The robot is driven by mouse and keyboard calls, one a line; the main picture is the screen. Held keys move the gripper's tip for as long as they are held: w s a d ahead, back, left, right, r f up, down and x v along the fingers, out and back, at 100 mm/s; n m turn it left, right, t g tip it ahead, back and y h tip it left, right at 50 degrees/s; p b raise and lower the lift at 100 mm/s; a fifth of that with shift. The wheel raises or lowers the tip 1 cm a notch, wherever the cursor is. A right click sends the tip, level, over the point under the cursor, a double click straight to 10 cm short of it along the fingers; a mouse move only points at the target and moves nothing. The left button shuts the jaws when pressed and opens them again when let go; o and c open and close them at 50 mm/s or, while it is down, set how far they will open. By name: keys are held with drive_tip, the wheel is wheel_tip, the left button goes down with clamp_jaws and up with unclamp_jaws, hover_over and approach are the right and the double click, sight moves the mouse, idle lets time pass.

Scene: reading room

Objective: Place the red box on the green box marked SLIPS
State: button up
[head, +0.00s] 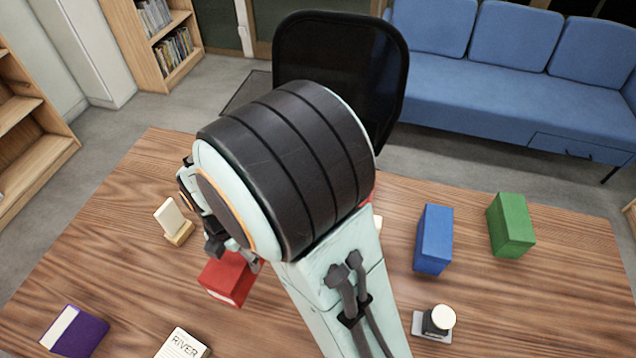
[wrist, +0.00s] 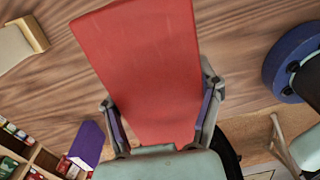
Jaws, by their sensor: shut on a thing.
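The red box (head: 228,280) is held in my gripper (head: 235,252), left of the middle of the table in the head view. In the wrist view the red box (wrist: 150,70) fills the middle, with a finger of my gripper (wrist: 160,108) against each side. I cannot tell how far the red box is above the table. The green box (head: 512,225) stands on the right side of the table, apart from my gripper. No SLIPS marking is readable on it in this view.
A blue box (head: 434,240) stands just left of the green one. A stamp-like object (head: 438,320) is in front of it. A cream card on a wooden stand (head: 172,220), a purple box (head: 74,332) and a RIVER block (head: 182,345) are at left. Another red thing is mostly hidden behind my arm.

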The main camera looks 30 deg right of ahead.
wheel_tip(320, 180, up, 17)
drive_tip(key=w+d+m, duration=0.2)
drive_tip(key=d+m, duration=0.3)
drive_tip(key=d, duration=0.8)
drive_tip(key=s+d+m, duration=0.2)
drive_tip(key=d, duration=0.5)
drive_tip(key=s+d+m, duration=0.2)
drive_tip(key=s+d, duration=0.1)
drive_tip(key=d, duration=0.4)
drive_tip(key=s+d+m, duration=0.8)
drive_tip(key=s+d, duration=0.8)
drive_tip(key=s, duration=0.4)
hover_over(519, 227)
wheel_tip(519, 227, down, 15)
drive_tip(key=shift+a+f, duration=0.1)
drive_tip(key=shift+f, duration=1.6)
